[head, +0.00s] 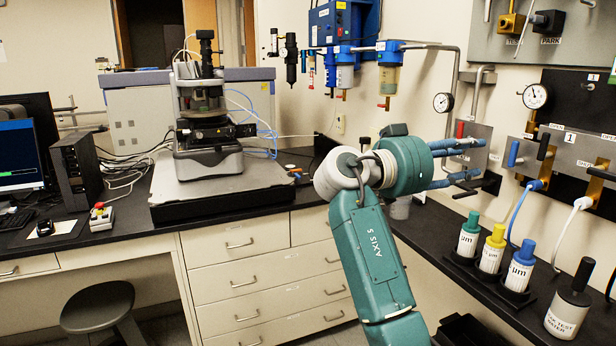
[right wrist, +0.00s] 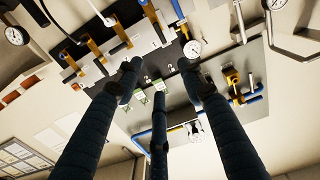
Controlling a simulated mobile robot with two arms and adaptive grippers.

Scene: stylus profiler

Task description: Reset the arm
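My right arm (head: 371,250), teal and marked AXIS 5, rises from the bottom of the head view and bends right at a grey joint. My right gripper (head: 478,160) points right toward the wall valve panel. Its blue-grey fingers are spread apart with nothing visible between them. In the right wrist view the three dark fingers (right wrist: 160,82) also stand apart and empty, reaching toward the valve panel (right wrist: 110,50). Whether any finger touches the panel cannot be told. My left gripper is not in view.
The stylus profiler (head: 206,120) stands on a slab on the black bench. Green, yellow and blue capped bottles (head: 492,250) and a black-capped bottle (head: 567,300) line the right bench. Valves, hoses and a gauge (head: 536,95) crowd the right wall. A stool (head: 100,308) stands lower left.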

